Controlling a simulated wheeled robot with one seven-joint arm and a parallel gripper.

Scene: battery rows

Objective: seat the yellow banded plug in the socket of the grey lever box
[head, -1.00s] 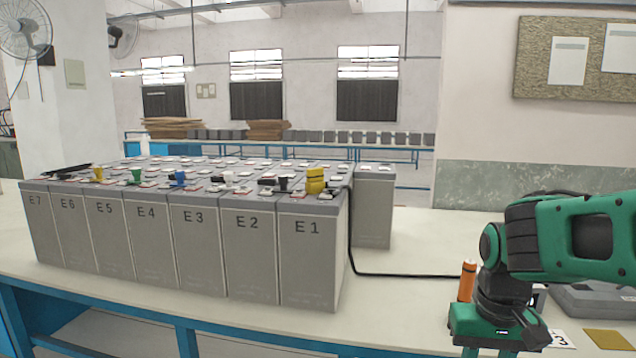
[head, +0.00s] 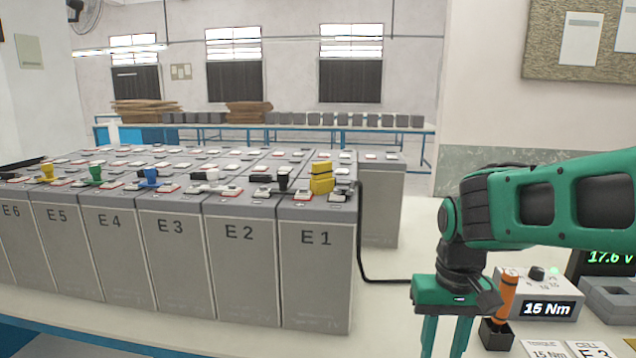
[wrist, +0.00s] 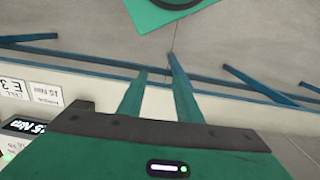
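A yellow plug (head: 321,177) with dark bands stands on top of the cell marked E1 (head: 317,262), at the right end of the front battery row. A black cable (head: 362,245) runs down beside that cell and along the table. My gripper (wrist: 157,66) is open and empty, its two green fingers apart. In the head view my gripper (head: 446,340) hangs low, to the right of E1 and well away from the plug; its fingertips are cut off there. I cannot make out a lever box or its socket for certain.
An orange-handled tool (head: 508,294) stands in a dark holder near my gripper. Behind it are a box reading 15 Nm (head: 548,308) and a grey case (head: 612,298). Cards lie at the table's front edge. Smaller coloured pieces stand on the other cells.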

